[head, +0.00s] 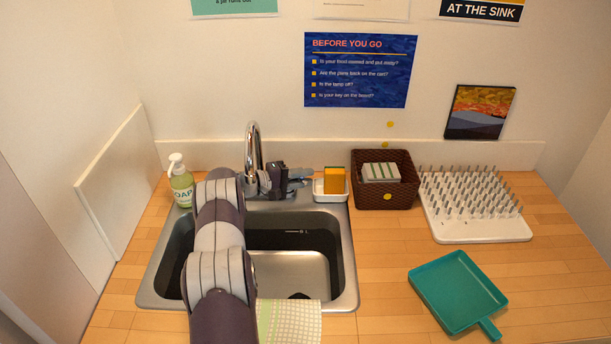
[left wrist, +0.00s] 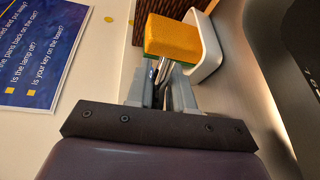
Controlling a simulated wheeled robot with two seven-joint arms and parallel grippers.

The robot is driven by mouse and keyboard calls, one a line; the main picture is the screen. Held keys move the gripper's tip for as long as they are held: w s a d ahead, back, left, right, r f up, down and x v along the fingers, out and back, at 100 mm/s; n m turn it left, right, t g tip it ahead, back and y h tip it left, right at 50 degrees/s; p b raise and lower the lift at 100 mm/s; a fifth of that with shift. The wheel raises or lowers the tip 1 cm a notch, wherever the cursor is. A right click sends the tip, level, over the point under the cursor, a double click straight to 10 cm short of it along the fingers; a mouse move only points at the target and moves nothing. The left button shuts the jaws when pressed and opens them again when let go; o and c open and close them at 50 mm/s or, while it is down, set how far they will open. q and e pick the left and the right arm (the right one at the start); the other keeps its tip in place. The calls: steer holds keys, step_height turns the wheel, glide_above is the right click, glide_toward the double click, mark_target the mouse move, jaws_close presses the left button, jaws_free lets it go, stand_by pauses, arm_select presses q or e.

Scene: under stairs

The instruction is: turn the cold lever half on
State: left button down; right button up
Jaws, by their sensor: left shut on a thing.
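The chrome faucet (head: 253,148) stands behind the sink (head: 346,270), its spout arching up. My left arm reaches over the sink from the front. My left gripper (head: 296,179) is at the right of the faucet's base, low over the rear rim. In the left wrist view the left gripper (left wrist: 160,93) has its fingers close together around a thin shiny metal piece, which I take as the cold lever (left wrist: 164,72). The gripper and arm hide the lever in the head view, so its angle cannot be told. My right gripper is not in view.
A yellow-orange sponge (head: 335,180) in a white holder (head: 330,196) stands close right of the gripper. A brown basket (head: 384,201), spiked drying rack (head: 480,235) and teal dustpan (head: 457,290) lie further right. A soap bottle (head: 180,184) stands left. A cloth (head: 289,322) hangs in front.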

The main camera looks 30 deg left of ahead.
arm_select(q)
steer(key=c, duration=1.1)
jaws_free()
steer(key=shift+a, duration=0.1)
steer(key=b+v, duration=0.2)
steer(key=v, duration=1)
steer(key=shift+s+a, duration=0.15)
steer(key=shift+s, duration=0.1)
